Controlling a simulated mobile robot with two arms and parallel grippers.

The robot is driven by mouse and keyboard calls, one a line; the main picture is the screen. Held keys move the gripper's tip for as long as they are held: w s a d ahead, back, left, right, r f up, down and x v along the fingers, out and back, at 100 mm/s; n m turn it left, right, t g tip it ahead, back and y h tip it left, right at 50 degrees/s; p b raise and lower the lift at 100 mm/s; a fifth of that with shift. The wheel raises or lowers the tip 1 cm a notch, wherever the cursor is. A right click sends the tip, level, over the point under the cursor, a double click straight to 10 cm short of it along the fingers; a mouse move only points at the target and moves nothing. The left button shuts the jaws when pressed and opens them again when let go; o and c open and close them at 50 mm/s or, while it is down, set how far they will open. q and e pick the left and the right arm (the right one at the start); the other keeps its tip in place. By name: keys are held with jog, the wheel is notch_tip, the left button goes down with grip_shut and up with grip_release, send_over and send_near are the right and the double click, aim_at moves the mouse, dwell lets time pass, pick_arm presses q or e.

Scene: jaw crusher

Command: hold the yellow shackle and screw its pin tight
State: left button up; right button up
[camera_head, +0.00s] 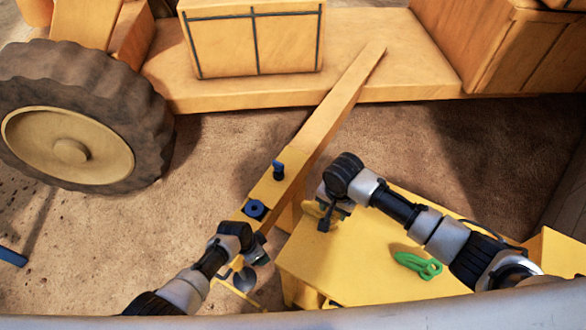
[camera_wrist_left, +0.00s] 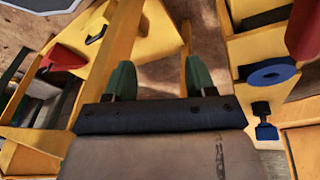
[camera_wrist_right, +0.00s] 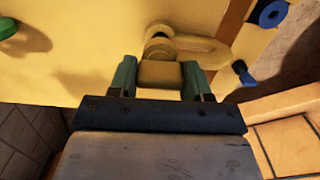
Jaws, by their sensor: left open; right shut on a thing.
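A yellow shackle (camera_wrist_right: 205,47) shows in the right wrist view over a yellow surface. My right gripper (camera_wrist_right: 160,76) is shut on its near block-like part. A round piece, perhaps the pin, shows just beyond the fingers; how far it is screwed in I cannot tell. In the head view my right gripper (camera_head: 328,212) is at the yellow table's left edge and mostly hides the shackle (camera_head: 311,209). My left gripper (camera_head: 245,272) is lower left of it, apart from the shackle. In the left wrist view its fingers (camera_wrist_left: 162,80) are open with nothing between them.
A green looped piece (camera_head: 418,265) lies on the yellow table (camera_head: 350,264). A yellow beam (camera_head: 322,122) carries a blue bolt (camera_head: 278,170) and a blue ring (camera_head: 256,209) near my left gripper. A big wheel (camera_head: 80,118) stands at left. Red parts (camera_wrist_left: 62,58) show in the left wrist view.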

aim_at(308, 203)
pick_arm(q)
jog(key=w+d+r+m+g, duration=0.1)
jog(key=w+d+r+m, duration=0.3)
jog(key=r, duration=0.4)
jog(key=w+d+r+m+g, duration=0.1)
jog(key=w+d+r+m, duration=0.35)
jog(key=r, duration=0.45)
jog(key=w+d+r+m+g, duration=0.1)
jog(key=w+d+r+m, duration=0.2)
jog(key=r+m, duration=0.35)
jog(key=s+d+f, duration=0.1)
jog(key=f, duration=0.2)
jog(key=d+f+n, duration=0.1)
jog(key=f, duration=0.2)
jog(key=s+d+f+n, duration=0.1)
jog(key=f, duration=0.2)
jog(key=shift+s+d, duration=0.2)
jog(key=shift+s, duration=0.15)
grip_shut()
